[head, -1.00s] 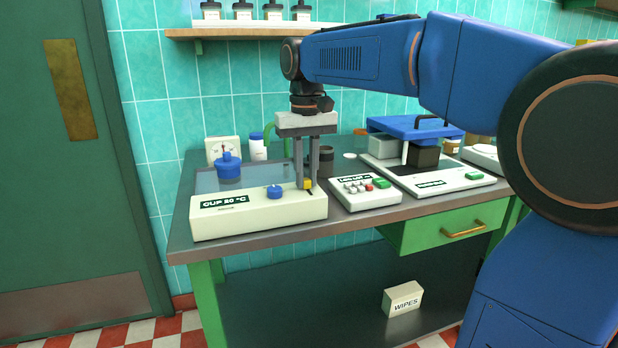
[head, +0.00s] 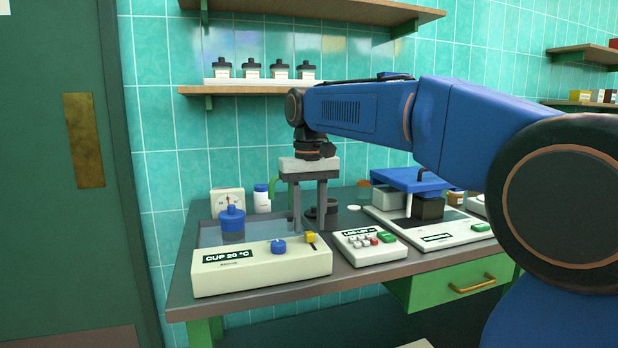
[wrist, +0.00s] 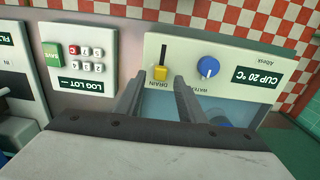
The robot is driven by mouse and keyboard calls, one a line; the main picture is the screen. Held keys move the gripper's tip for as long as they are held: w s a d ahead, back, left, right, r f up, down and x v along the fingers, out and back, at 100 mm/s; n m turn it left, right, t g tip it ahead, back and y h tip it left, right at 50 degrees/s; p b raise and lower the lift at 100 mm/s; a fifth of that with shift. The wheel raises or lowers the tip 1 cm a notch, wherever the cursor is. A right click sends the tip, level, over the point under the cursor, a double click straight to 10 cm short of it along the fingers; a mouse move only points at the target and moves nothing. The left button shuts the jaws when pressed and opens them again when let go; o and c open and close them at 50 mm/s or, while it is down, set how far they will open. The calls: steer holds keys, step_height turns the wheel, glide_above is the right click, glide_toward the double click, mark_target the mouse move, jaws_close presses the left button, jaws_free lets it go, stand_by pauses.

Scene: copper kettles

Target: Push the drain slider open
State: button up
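The yellow drain slider (head: 310,237) stands at the right end of the cream control panel (head: 225,276) of the water bath. In the wrist view the slider (wrist: 160,73) is at the bath-side end of its dark slot, beside the label "DRAIN". The slot's bare part runs toward the panel's front edge. My gripper (head: 310,228) is open and empty, with a clear gap between its fingers. It hangs on the bath side of the slider. In the wrist view the fingertips (wrist: 158,85) lie close to the slider; I cannot tell whether they touch it.
A blue knob (head: 278,246) sits left of the slider. A blue-lidded container (head: 232,223) stands at the bath. Right of the panel are a keypad box (head: 370,246) and a larger device with a blue top (head: 408,180). A dark cup (head: 331,211) stands behind my gripper.

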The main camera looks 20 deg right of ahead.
step_height(320, 180, up, 16)
steer(key=shift+f, duration=0.25)
stand_by(0.5)
steer(key=s+d+f+t, duration=0.1)
steer(key=s+d+f, duration=0.1)
steer(key=s+f, duration=0.7)
steer(key=s+d+f+t, duration=0.2)
steer(key=s+f, duration=0.7)
steer(key=f, duration=0.7)
steer(key=s+d+f+t, duration=0.1)
steer(key=s+d+f, duration=0.2)
steer(key=s+f, duration=0.5)
step_height(320, 180, down, 4)
steer(key=shift+s+f+t, duration=0.2)
steer(key=shift+s+t, duration=0.2)
stand_by(0.6)
